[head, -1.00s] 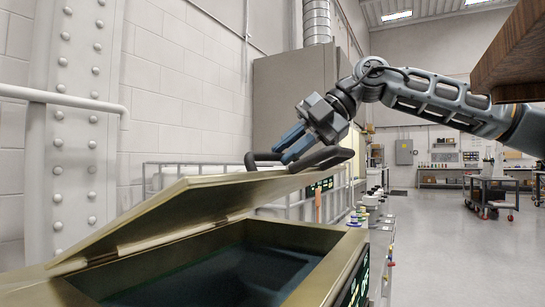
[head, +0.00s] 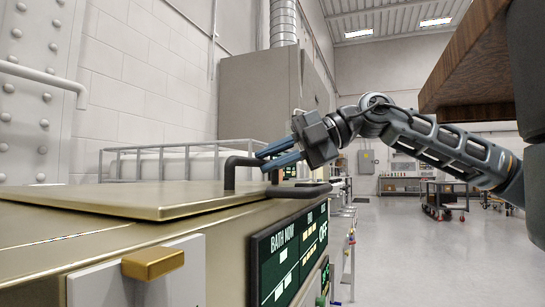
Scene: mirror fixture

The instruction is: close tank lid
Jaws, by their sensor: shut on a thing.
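The tank lid (head: 130,198) is a flat brass-coloured plate in the head view. It lies level on top of the tank (head: 60,252), and no opening shows beneath it. A black bar handle (head: 241,162) rises from the lid's right part. My gripper (head: 278,158) is at this handle from the right, its blue-grey fingers shut on it. The exact grip contact is partly hidden by the fingers. A black loop-shaped part (head: 300,190) lies low at the lid's right end, below my gripper.
The tank's front carries a dark display panel (head: 290,255) with "BATH NOW" and "OFF" readouts and a brass knob (head: 152,264). A pale rail (head: 165,150) runs behind the tank. A brown wooden slab (head: 470,70) overhangs at upper right. Open floor (head: 420,250) lies to the right.

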